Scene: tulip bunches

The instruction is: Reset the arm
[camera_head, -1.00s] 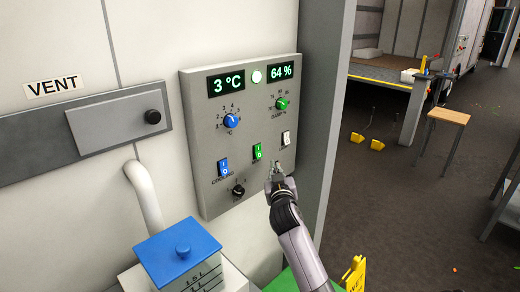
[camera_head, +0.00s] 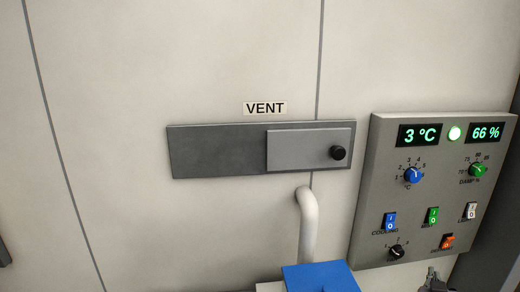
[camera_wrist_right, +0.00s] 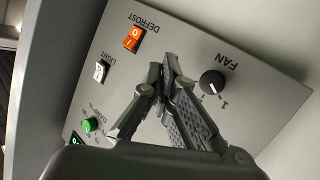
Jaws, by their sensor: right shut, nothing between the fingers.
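My right gripper (camera_head: 433,274) shows only at the bottom edge of the head view, just below the lower right of the grey control panel (camera_head: 362,235). In the right wrist view its fingers (camera_wrist_right: 165,68) are shut and empty, in front of the panel between the orange DEFROST switch (camera_wrist_right: 132,38) and the black FAN knob (camera_wrist_right: 212,82). I cannot tell how far the fingertips are from the panel surface. Most of my right arm is out of the head view. My left gripper is in neither view.
A VENT slide (camera_head: 308,152) with a black knob is on the wall to the left. A white pipe (camera_head: 308,225) and a blue lid (camera_head: 320,278) are below.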

